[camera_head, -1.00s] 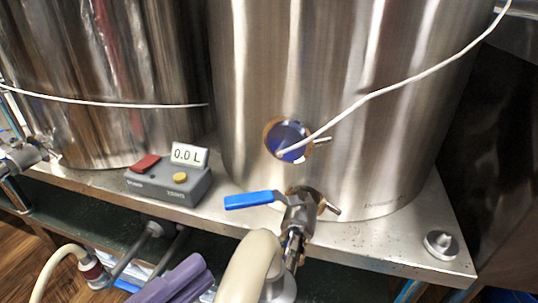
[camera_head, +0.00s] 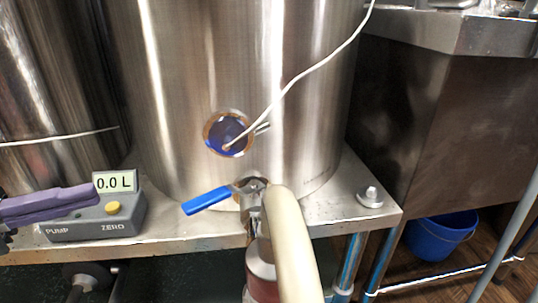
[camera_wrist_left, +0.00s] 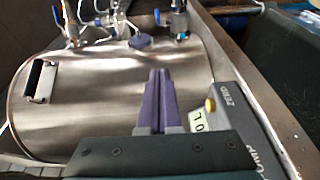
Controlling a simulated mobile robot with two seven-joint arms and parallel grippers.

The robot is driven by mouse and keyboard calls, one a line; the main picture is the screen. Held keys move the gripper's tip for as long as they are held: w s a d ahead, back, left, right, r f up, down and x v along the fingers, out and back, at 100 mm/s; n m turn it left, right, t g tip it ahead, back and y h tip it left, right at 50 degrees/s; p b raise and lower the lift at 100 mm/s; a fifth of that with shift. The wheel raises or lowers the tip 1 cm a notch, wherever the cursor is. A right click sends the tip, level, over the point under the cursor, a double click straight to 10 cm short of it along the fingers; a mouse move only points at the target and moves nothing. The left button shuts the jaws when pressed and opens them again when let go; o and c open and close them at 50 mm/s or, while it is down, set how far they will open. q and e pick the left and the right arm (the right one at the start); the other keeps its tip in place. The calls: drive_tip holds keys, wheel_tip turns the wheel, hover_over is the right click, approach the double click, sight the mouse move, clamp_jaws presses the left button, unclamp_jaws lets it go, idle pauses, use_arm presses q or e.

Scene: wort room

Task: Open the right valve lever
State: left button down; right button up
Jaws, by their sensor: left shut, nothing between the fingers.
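The right valve has a blue lever (camera_head: 207,201) that sticks out to the left from its metal valve body (camera_head: 252,198). The valve sits low on the front of the large steel tank (camera_head: 235,70). My left gripper (camera_head: 92,190), with purple fingers, is at the left edge in the head view, shut and empty. It appears in front of the grey pump box, left of the lever and apart from it. Its shut fingers also show in the left wrist view (camera_wrist_left: 159,75), with the tank beyond them. My right gripper is not in view.
The grey pump box (camera_head: 95,225) has a yellow button and a 0.0 L display (camera_head: 115,182). A cream hose (camera_head: 290,245) runs down in front of the valve. A round blue gauge (camera_head: 228,133) with a white cable is above it. A blue bucket (camera_head: 440,237) stands right.

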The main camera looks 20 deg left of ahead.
sight(226, 195)
use_arm(q)
drive_tip(key=w+d+b, duration=0.1)
drive_tip(key=w+d, duration=0.4)
drive_tip(key=d, duration=0.5)
drive_tip(key=shift+w+d, duration=0.2)
drive_tip(key=shift+w, duration=0.05)
